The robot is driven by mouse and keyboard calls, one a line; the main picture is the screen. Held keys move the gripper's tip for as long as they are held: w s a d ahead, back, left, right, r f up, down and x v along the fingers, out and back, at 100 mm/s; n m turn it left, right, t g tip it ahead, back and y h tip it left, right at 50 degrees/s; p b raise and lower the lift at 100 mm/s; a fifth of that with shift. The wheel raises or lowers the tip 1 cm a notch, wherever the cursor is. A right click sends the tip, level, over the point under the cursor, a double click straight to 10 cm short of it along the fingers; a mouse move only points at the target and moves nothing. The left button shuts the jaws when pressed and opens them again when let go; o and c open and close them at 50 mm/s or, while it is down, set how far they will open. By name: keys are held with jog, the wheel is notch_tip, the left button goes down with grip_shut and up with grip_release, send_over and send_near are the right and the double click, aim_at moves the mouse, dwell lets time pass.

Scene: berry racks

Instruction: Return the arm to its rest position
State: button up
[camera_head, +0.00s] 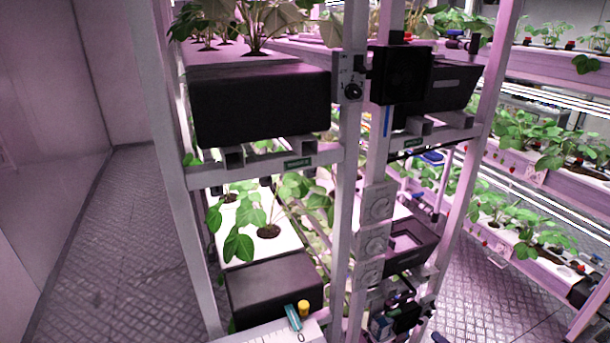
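No part of my arm can be clearly made out in the head view, and my gripper is not in view. Whether it is open or shut does not show. A pale surface (262,334) at the bottom edge carries a teal piece (293,317) and a yellow knob (303,307); I cannot tell what it belongs to.
A metal rack post (346,150) stands close ahead, with a black trough (262,103) of plants above and a dark box (270,288) below. More plant rows (540,150) stand at right. Open patterned floor (110,240) lies at left beside a plain wall (50,100).

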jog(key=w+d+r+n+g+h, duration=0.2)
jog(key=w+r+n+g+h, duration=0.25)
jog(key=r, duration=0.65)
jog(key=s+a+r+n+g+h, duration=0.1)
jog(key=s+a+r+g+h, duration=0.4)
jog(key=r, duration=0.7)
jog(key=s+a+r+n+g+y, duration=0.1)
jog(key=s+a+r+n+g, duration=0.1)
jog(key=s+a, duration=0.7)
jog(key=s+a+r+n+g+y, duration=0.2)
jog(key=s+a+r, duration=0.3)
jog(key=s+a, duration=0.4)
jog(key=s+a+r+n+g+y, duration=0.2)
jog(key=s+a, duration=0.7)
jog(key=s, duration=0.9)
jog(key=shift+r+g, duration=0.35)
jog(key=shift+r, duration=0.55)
